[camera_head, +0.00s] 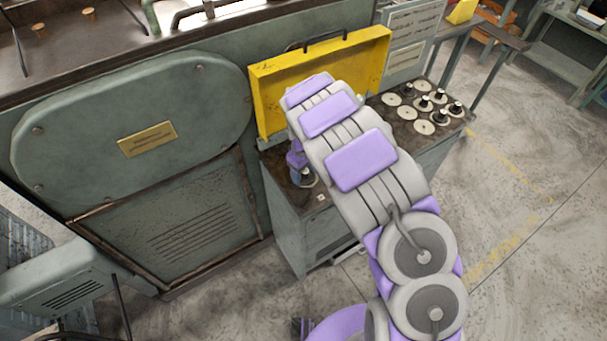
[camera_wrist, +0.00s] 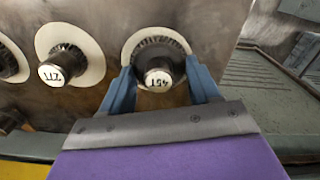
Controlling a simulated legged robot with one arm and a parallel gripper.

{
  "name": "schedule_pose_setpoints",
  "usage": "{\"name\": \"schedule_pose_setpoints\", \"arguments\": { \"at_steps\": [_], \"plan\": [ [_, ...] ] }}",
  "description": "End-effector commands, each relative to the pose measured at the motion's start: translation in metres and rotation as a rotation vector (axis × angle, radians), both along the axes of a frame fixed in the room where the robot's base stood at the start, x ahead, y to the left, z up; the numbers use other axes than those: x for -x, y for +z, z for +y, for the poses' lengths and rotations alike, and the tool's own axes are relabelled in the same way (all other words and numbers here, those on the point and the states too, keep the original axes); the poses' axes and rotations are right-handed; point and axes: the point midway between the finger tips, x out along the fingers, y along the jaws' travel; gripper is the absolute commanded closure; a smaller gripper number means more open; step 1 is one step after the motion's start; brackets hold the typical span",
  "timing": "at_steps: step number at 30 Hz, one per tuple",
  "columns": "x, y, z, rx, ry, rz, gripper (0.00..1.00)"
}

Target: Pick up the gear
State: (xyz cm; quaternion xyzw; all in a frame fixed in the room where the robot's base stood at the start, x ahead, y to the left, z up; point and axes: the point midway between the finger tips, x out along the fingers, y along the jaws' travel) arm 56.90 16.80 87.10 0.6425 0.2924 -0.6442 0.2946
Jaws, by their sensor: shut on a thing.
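In the wrist view, a dark toothed gear (camera_wrist: 159,56) has a pale round hub with a dark number printed on it, upside down. A pale disc (camera_wrist: 133,42) shows right behind the gear. I cannot tell if the gear touches it. My gripper (camera_wrist: 160,78) has its two blue fingers on either side of the gear, shut on it. In the head view, my gripper (camera_head: 300,174) is low over the near left end of the cabinet top, partly hidden by my arm.
Another gear (camera_wrist: 63,66) on a pale disc stands to the left in the wrist view. Several gears and discs (camera_head: 424,105) sit on the cabinet top (camera_head: 374,124) at the right. A yellow panel (camera_head: 268,95) stands at its back. A large green machine (camera_head: 130,130) is to the left.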

Motion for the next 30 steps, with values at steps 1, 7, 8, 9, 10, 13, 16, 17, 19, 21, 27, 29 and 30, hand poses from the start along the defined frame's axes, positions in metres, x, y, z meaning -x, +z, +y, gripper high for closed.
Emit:
{"name": "schedule_pose_setpoints", "arguments": {
  "at_steps": [1, 7, 8, 9, 10, 13, 16, 17, 19, 21, 27, 29, 30],
  "plan": [
    [0.000, 0.000, -0.001, -0.001, 0.000, 0.001, 0.53],
    [0.001, 0.000, -0.001, 0.001, 0.000, 0.002, 0.72],
    [0.001, 0.000, -0.001, 0.001, -0.001, 0.002, 0.75],
    [0.001, 0.000, -0.001, 0.002, -0.001, 0.002, 0.79],
    [0.001, 0.000, -0.001, 0.002, -0.001, 0.002, 0.81],
    [0.001, 0.000, 0.000, 0.003, -0.001, 0.003, 0.82],
    [0.001, 0.000, 0.000, 0.002, -0.001, 0.003, 0.82],
    [0.001, 0.000, 0.000, 0.002, -0.001, 0.003, 0.82],
    [0.001, 0.001, -0.001, 0.002, -0.001, 0.003, 0.82],
    [0.001, 0.004, -0.001, 0.002, -0.001, 0.003, 0.82],
    [0.000, 0.023, 0.000, 0.001, -0.001, 0.001, 0.82],
    [0.000, 0.031, 0.000, 0.001, 0.000, -0.002, 0.82],
    [0.000, 0.037, 0.001, 0.001, 0.000, -0.002, 0.82]
  ]
}}
